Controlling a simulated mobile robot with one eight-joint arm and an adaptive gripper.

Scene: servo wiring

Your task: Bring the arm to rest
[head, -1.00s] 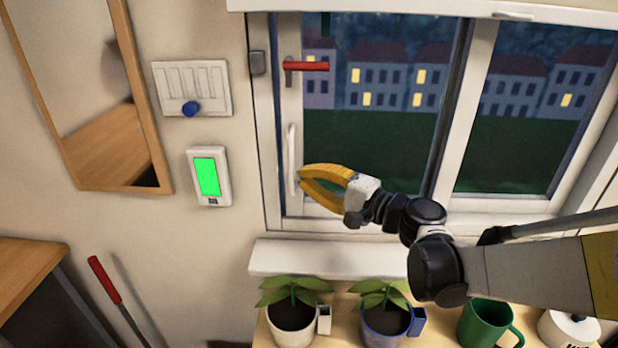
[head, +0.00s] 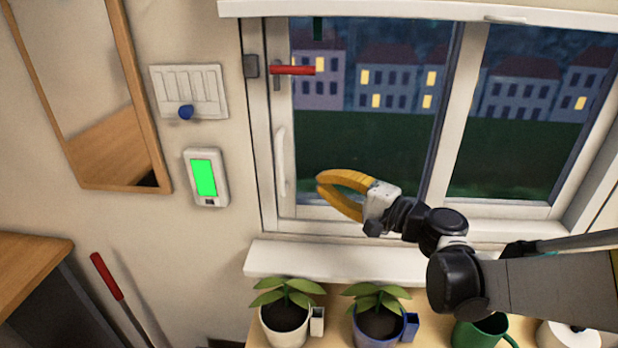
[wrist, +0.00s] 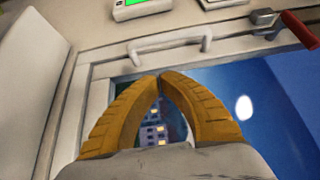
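My gripper (head: 320,183) is in front of the lower part of the left window pane, with its yellow fingers pointing left. In the wrist view the fingertips (wrist: 160,77) meet, with nothing between them. The white pull bar (head: 280,162) on the window frame is to the left of the fingertips, with a gap between. It also shows beyond the fingers in the wrist view (wrist: 172,43). The red window handle (head: 292,70) lies level, pointing right, above the bar.
A white sill (head: 330,263) runs below the arm. Two potted plants (head: 285,305) (head: 378,305) and a green mug (head: 482,332) stand beneath it. A green-lit panel (head: 205,178), a slotted switch plate (head: 190,88) and a mirror (head: 95,90) are on the left wall.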

